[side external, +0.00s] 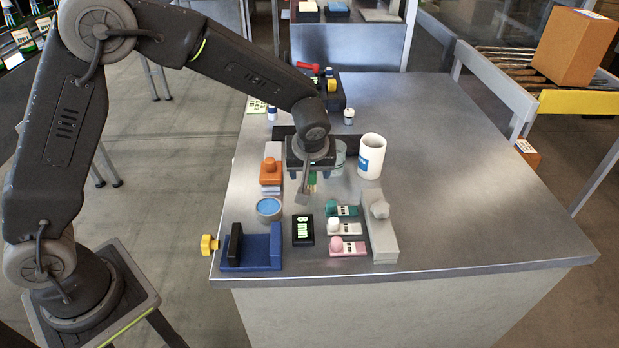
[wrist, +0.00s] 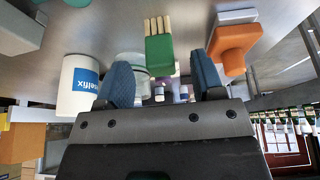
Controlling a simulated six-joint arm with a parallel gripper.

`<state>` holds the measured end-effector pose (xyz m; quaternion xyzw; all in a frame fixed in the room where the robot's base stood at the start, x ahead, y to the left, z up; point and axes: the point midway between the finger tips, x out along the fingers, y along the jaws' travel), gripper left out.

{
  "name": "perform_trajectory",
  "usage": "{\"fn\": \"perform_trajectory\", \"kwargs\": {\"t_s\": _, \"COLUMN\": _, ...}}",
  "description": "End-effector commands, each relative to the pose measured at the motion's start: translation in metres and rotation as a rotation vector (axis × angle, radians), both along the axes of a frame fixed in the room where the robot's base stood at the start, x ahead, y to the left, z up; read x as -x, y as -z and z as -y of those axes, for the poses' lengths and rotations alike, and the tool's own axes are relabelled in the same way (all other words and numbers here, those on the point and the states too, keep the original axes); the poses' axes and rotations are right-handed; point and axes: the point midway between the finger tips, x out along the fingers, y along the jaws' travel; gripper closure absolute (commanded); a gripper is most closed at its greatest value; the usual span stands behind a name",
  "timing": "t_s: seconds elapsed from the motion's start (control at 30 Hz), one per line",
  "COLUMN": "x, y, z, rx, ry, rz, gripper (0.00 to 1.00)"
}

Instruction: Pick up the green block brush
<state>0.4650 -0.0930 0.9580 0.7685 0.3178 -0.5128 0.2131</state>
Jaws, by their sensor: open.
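The green block brush (wrist: 159,55) shows in the wrist view as a green block with several pale tan strips at one end. It lies between the lines of my two blue finger pads, just beyond the fingertips. My gripper (wrist: 162,76) is open, with nothing held between the fingers. In the side view my gripper (side external: 311,176) hangs low over the table's near-left part, and a small bit of green and tan shows beneath it. The gripper hides most of the brush there. I cannot tell whether the fingers touch it.
An orange-handled block (side external: 271,172) and a blue-filled round dish (side external: 269,208) are to the left. Several knobbed stamps (side external: 347,227) and a blue fixture (side external: 251,250) are nearer. The table's right is clear.

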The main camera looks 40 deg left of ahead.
Motion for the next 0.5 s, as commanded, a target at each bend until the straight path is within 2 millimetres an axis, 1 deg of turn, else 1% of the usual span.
{"fn": "perform_trajectory", "kwargs": {"t_s": 0.2, "x": -0.012, "y": 0.029, "z": -0.012, "rx": -0.002, "ry": -0.002, "rz": -0.005, "gripper": 0.38}}
{"fn": "perform_trajectory", "kwargs": {"t_s": 0.3, "x": -0.015, "y": 0.038, "z": -0.014, "rx": 0.0, "ry": -0.002, "rz": -0.005, "gripper": 0.38}}
{"fn": "perform_trajectory", "kwargs": {"t_s": 0.5, "x": -0.016, "y": 0.041, "z": -0.016, "rx": 0.0, "ry": -0.001, "rz": -0.003, "gripper": 0.38}}
